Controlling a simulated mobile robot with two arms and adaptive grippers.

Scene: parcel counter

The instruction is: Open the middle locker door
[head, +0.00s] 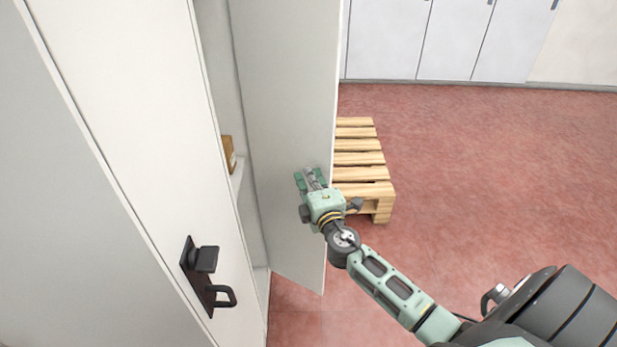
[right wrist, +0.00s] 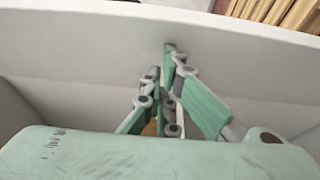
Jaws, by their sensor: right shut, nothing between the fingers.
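A white locker door (head: 285,110) stands wide open in the head view, swung out from the locker bank. I cannot tell for certain whether it is the middle one. Behind it is an open locker compartment with a shelf (head: 238,178). My right gripper (head: 310,178) is shut and empty, at the face of the open door near its free edge. In the right wrist view the closed fingers (right wrist: 167,75) point at a white panel (right wrist: 90,60); I cannot tell whether they touch it. My left gripper is not in view.
A closed white door (head: 130,130) with a black handle (head: 207,277) is on the left. A small brown box (head: 228,153) sits in the open locker. A wooden pallet (head: 362,172) lies just beyond the open door. White cabinets (head: 450,40) line the back. The red floor (head: 500,180) is clear on the right.

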